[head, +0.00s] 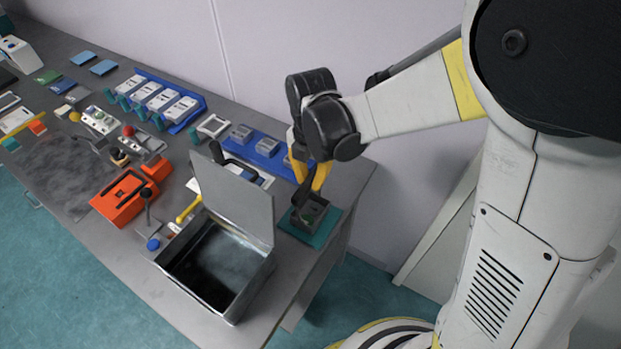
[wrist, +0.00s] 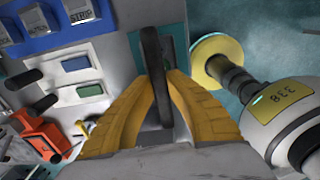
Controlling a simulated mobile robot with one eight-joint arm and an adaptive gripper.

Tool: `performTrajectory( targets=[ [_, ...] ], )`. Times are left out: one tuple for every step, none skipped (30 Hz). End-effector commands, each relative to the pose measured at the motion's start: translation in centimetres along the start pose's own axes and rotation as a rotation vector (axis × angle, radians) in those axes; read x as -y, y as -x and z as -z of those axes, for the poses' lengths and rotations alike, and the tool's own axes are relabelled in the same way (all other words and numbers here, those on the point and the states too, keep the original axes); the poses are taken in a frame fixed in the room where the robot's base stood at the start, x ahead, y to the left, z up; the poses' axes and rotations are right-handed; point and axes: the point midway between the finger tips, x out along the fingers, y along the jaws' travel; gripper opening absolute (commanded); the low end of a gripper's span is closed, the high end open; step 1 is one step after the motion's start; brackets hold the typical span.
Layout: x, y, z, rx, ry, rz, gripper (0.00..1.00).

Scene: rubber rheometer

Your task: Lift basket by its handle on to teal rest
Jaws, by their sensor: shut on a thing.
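The dark grey basket (head: 310,212) is at the right end of the bench, over the teal rest (head: 322,236). Teal shows around its front and right sides. I cannot tell whether its bottom touches the rest or hangs just above it. My gripper (head: 312,182) is above the basket, with its yellow fingers pointing down, shut on the dark upright handle. In the wrist view the handle (wrist: 151,60) stands between the two yellow fingers, and part of the teal rest (wrist: 166,52) shows past it. The basket's body is mostly hidden there.
An open metal tank (head: 225,262) with a raised lid (head: 235,195) stands just left of the basket. A blue rack (head: 262,158) with grey blocks lies behind. An orange box (head: 124,200) is farther left. The bench's right edge is close to the rest.

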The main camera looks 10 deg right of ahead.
Motion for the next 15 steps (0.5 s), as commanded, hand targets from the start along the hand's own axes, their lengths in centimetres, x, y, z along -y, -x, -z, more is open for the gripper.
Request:
performTrajectory(
  targets=[
    [0.0,-0.1,0.0,0.0,0.0,0.0,0.0],
    [0.0,-0.13,0.0,0.0,0.0,0.0,0.0],
    [0.0,-0.18,0.0,0.0,0.0,0.0,0.0],
    [0.0,-0.22,0.0,0.0,0.0,0.0,0.0],
    [0.0,-0.25,0.0,0.0,0.0,0.0,0.0],
    [0.0,-0.3,0.0,0.0,0.0,0.0,0.0],
    [0.0,-0.33,0.0,0.0,0.0,0.0,0.0],
    [0.0,-0.37,0.0,0.0,0.0,0.0,0.0],
    [0.0,-0.42,0.0,0.0,0.0,0.0,0.0],
    [0.0,-0.45,-0.01,0.0,0.0,0.0,0.0],
    [0.0,-0.49,0.0,0.0,0.0,0.0,0.0],
    [0.0,-0.53,0.0,0.0,0.0,0.0,0.0],
    [0.0,-0.49,0.0,0.0,0.0,0.0,0.24],
    [0.0,-0.47,0.0,0.0,0.0,0.0,0.34],
    [0.0,-0.46,0.0,0.0,0.0,0.0,0.36]
  ],
)
